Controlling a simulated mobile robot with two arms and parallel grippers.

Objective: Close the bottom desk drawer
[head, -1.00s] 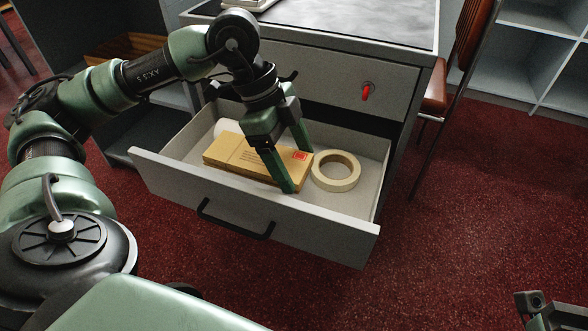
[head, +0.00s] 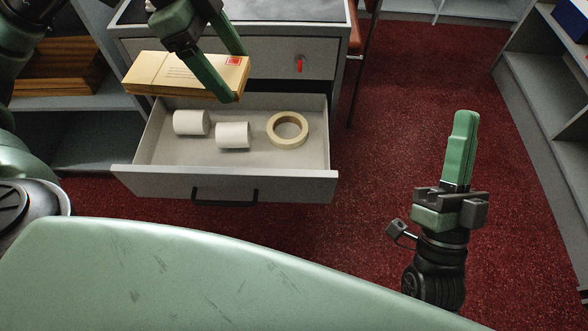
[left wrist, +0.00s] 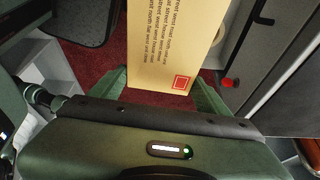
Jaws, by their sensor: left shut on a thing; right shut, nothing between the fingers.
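The bottom desk drawer (head: 225,184) is pulled out, with its black handle (head: 225,199) at the front. Inside lie two white rolls (head: 191,122) and a tan tape ring (head: 287,130). My left gripper (head: 236,78) is shut on a bundle of tan envelopes (head: 150,68), held above the open drawer. The bundle also shows between the fingers in the left wrist view (left wrist: 168,45). My right gripper (head: 467,118) is shut and empty, pointing up over the floor, well to the right of the drawer.
An open shelf (head: 95,140) stands left of the desk, another (head: 540,110) at the right.

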